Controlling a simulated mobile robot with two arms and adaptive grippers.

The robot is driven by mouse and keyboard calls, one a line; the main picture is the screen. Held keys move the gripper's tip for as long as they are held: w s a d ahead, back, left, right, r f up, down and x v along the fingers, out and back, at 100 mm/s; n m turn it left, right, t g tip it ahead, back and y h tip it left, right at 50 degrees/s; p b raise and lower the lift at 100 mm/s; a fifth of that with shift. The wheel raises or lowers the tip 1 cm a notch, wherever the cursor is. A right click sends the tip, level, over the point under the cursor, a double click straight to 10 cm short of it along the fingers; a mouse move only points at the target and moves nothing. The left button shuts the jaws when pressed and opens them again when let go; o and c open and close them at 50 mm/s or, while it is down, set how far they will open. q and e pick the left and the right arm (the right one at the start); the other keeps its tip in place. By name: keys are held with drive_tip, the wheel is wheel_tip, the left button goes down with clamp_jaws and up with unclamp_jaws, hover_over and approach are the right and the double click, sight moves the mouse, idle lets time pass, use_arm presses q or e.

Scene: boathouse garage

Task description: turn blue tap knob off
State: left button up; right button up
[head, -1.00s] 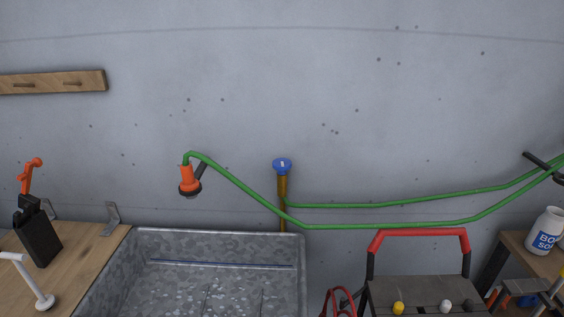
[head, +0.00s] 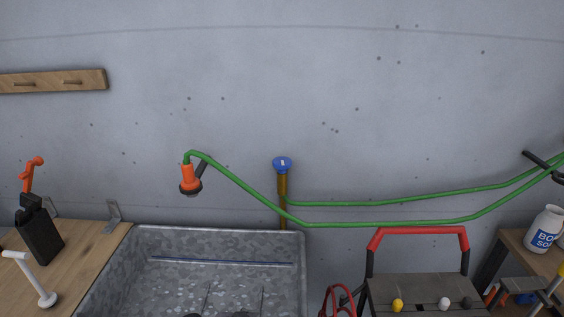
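The blue tap knob (head: 282,163) sits on top of an upright brass pipe (head: 283,200) against the grey wall, just behind the right end of the metal sink (head: 190,232). A small white mark shows on the knob's face. A green hose (head: 400,203) runs from the pipe to the right. It loops back to an orange spray nozzle (head: 190,178) on the wall. I see no water, and I cannot tell from the knob whether the tap is on or off. Neither of my grippers can be made out in the head view.
A wooden bench (head: 85,255) with a black can (head: 39,232) stands left of the sink. A grey box with a red handle (head: 420,231) stands right of it. A white bottle (head: 543,229) is at far right. Dark shapes at the sink's bottom edge are unclear. The wall around the knob is clear.

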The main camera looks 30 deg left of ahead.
use_arm(q)
drive_tip(key=w+a+r+t, duration=0.5)
drive_tip(key=w+a+r, duration=0.5)
drive_tip(key=r, duration=0.1)
drive_tip(key=n+t, duration=0.1)
drive_tip(key=t, duration=0.4)
approach(276, 165)
drive_tip(key=w+p, duration=0.1)
drive_tip(key=w, duration=0.2)
drive_tip(key=w+p, duration=0.1)
drive_tip(key=w, duration=0.3)
drive_tip(key=w+d+p, duration=0.1)
drive_tip(key=w, duration=0.3)
drive_tip(key=shift+w+d, duration=0.15)
drive_tip(key=shift+w, duration=0.65)
